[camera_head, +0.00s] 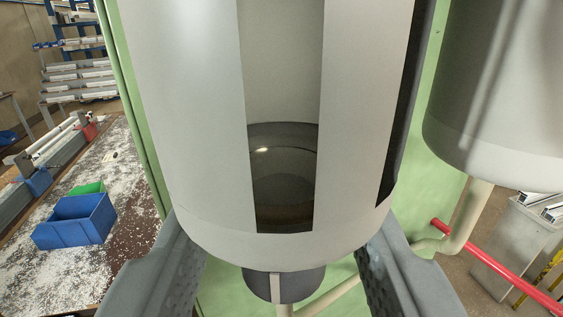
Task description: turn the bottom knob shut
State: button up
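A large pale grey cylinder (190,130) hangs in the middle of the view, with a tall window (283,180) showing dark liquid in its lower part. Under its rounded bottom is a small dark grey knob (259,287) with a pale strip down its middle. The upper part of the knob is hidden by the cylinder. My gripper (280,245) is open, with one finger at each side of the cylinder's lower end and the knob between them. There is a gap between the knob and each finger. I cannot tell whether the fingers touch the cylinder.
A second grey cylinder (500,90) hangs close at the right, above a pale pipe (468,215) and a red bar (490,262). A green panel (440,170) stands behind. At the left, a littered bench (125,200) holds a blue bin (75,222) and a green bin (88,189).

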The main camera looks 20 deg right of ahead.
jog(key=shift+x, duration=0.8)
jog(key=c, duration=1)
jog(key=shift+d+n+t+y, duration=0.15)
jog(key=shift+n+t+y, duration=0.25)
jog(key=shift+n+y, duration=1.9)
jog(key=shift+y, duration=1.2)
jog(key=o, duration=1)
